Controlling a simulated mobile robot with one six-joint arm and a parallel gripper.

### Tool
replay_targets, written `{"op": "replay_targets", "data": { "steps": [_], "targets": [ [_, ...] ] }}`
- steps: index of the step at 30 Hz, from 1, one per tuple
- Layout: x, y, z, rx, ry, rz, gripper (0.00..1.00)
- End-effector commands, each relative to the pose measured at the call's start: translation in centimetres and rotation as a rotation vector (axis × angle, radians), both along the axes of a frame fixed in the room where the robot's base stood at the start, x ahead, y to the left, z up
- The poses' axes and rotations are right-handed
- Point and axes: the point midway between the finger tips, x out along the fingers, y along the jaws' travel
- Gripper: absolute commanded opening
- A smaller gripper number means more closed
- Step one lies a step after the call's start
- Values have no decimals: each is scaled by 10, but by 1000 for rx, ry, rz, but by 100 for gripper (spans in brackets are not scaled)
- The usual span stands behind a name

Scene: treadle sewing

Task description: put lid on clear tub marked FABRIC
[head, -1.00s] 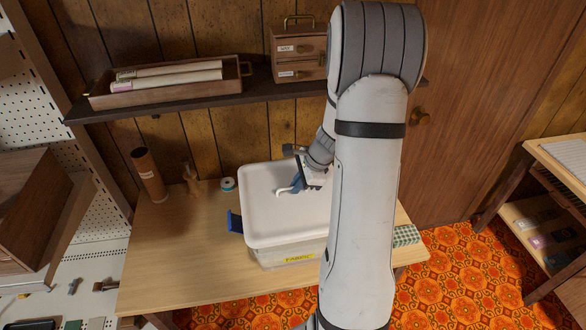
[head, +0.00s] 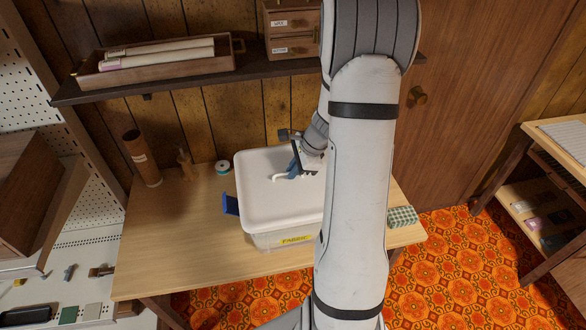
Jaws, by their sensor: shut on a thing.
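The clear tub (head: 271,242) stands on the wooden table, with a yellow FABRIC label (head: 296,240) on its front. The white lid (head: 258,205) lies level over the tub's top and hides its inside. I cannot tell whether its rim is fully seated all round. A blue latch (head: 230,204) sticks out at the tub's left side. My gripper (head: 291,174) is shut on the small white handle (head: 278,178) on top of the lid. My arm covers the right part of the lid and tub.
On the table (head: 165,240) stand a brown tube (head: 142,158), a small wooden figure (head: 185,165) and a thread spool (head: 222,167). A green checked block (head: 402,216) lies at the right. A shelf (head: 240,83) overhangs the back. The table's left part is clear.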

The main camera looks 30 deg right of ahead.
Motion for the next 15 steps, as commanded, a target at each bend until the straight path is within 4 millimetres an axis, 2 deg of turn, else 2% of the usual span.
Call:
{"op": "replay_targets", "data": {
  "steps": [1,15],
  "targets": [
    [0,0,-7,0,0,0,0],
    [0,1,-39,0,0,2,0]
  ]
}}
